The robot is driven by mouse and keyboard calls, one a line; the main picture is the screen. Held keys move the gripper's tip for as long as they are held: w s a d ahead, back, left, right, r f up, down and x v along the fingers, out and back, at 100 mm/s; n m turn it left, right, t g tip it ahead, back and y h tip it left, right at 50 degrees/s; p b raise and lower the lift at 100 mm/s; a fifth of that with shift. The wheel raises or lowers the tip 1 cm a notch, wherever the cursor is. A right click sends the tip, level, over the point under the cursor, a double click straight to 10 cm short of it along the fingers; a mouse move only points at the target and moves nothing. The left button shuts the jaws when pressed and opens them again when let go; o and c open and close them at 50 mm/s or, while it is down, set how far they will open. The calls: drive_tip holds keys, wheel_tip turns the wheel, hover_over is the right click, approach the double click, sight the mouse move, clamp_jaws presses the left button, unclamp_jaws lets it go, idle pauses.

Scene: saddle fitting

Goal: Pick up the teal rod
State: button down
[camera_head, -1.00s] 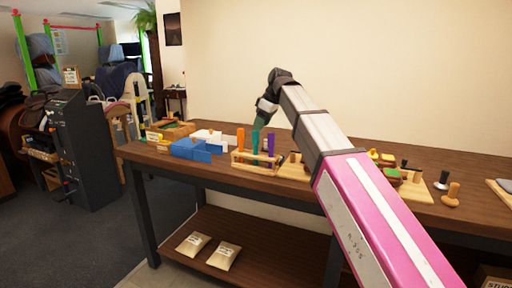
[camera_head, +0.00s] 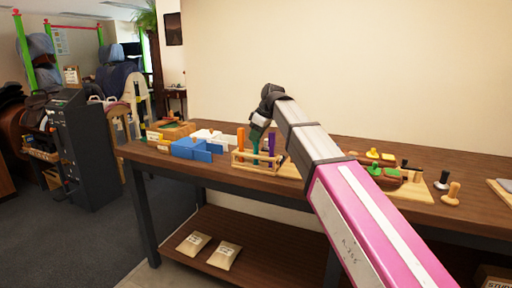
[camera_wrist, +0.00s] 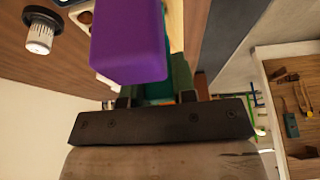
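The teal rod (camera_head: 255,146) stands upright in a light wooden rack (camera_head: 256,168), between an orange rod (camera_head: 241,140) and a purple rod (camera_head: 271,148). My gripper (camera_head: 257,133) points down at the teal rod's upper end. In the wrist view, teal (camera_wrist: 157,93) shows between the dark green fingers of my gripper (camera_wrist: 157,86). The purple rod (camera_wrist: 128,40) looms large in front and hides most of the left finger and of the teal rod. I cannot tell whether the fingers press on the rod or stand a little apart.
Wooden boards with coloured pieces (camera_head: 410,190) and knobs (camera_head: 451,194) stand to the right. The purple rod is very close to my gripper. A wall is behind.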

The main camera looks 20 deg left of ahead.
wheel_tip(320, 180, up, 10)
drive_tip(key=shift+r, duration=0.1)
idle(0.6)
drive_tip(key=c, duration=1.7)
unclamp_jaws()
